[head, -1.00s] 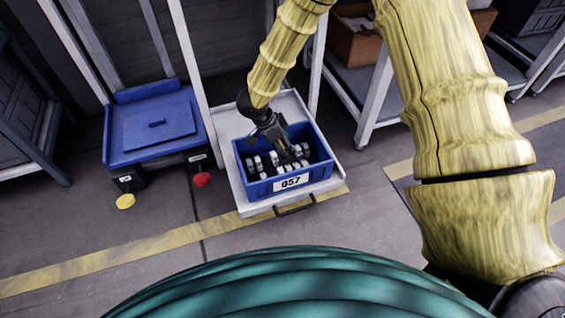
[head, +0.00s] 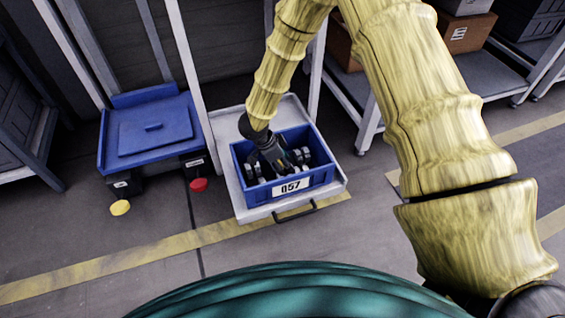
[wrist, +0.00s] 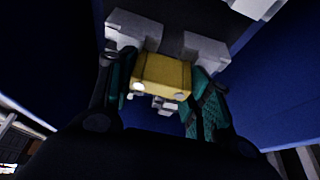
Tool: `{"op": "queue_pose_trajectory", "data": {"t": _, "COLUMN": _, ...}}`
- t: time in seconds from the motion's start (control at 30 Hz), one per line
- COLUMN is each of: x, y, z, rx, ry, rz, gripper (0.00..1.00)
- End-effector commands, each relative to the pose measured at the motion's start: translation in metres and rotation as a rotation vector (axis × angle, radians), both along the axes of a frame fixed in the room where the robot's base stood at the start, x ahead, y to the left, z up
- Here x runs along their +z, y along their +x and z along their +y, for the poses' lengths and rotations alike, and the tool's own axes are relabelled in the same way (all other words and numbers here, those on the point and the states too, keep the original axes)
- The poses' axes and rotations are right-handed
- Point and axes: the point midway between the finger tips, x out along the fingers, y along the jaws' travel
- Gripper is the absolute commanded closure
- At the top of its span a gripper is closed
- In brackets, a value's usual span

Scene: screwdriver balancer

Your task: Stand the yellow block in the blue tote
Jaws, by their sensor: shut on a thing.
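The blue tote (head: 322,178) has a white label reading 057 and stands on a pale tray-like trolley. My gripper (head: 281,172) reaches down into the tote and hides part of its inside. In the wrist view my gripper (wrist: 160,82) is shut on the yellow block (wrist: 163,72), with a teal finger on each side of it. The block is not clearly visible in the head view. Dark blue tote walls (wrist: 275,85) rise around the gripper in the wrist view. Whether the block touches the tote floor cannot be told.
Several grey-white pieces stand inside the tote, and some (wrist: 207,47) show close beyond the block. The pale trolley (head: 226,170) has a dark front handle. A blue lidded unit (head: 150,135) stands to the left, with yellow (head: 120,208) and red (head: 198,184) discs below it.

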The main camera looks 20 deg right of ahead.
Motion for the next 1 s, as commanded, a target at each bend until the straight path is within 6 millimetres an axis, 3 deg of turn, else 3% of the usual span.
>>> {"op": "queue_pose_trajectory", "data": {"t": 0.07, "x": -0.001, "y": 0.000, "z": 0.000, "rx": 0.000, "ry": 0.000, "rz": 0.001, "gripper": 0.68}}
{"op": "queue_pose_trajectory", "data": {"t": 0.1, "x": -0.002, "y": 0.000, "z": 0.000, "rx": 0.000, "ry": 0.000, "rz": 0.000, "gripper": 0.47}}
{"op": "queue_pose_trajectory", "data": {"t": 0.2, "x": -0.002, "y": 0.000, "z": 0.000, "rx": 0.000, "ry": 0.000, "rz": 0.000, "gripper": 0.29}}
{"op": "queue_pose_trajectory", "data": {"t": 0.63, "x": 0.000, "y": 0.000, "z": 0.000, "rx": 0.000, "ry": 0.000, "rz": 0.000, "gripper": 0.29}}
{"op": "queue_pose_trajectory", "data": {"t": 1.0, "x": 0.059, "y": -0.001, "z": 0.022, "rx": -0.001, "ry": 0.001, "rz": 0.000, "gripper": 0.29}}
